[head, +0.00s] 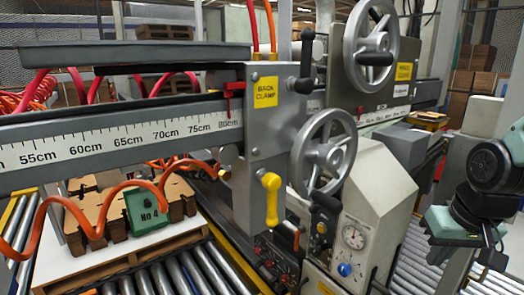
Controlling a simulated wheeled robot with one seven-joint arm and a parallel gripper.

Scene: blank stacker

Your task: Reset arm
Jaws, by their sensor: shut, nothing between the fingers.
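Part of my own arm, in black and teal, shows at the right edge of the head view. It is bent, and it stands in front of the roller conveyor on the right. I cannot make out any gripper fingers on it. It appears apart from the grey machine, and no object shows held.
The grey stacker machine fills the middle, with a handwheel (323,152), a yellow-handled lever (271,199) and a "BACK CLAMP" label (265,92). A ruler bar (120,143) crosses the left. Brown blanks (88,207) and a green "No 4" block (148,211) are below it.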

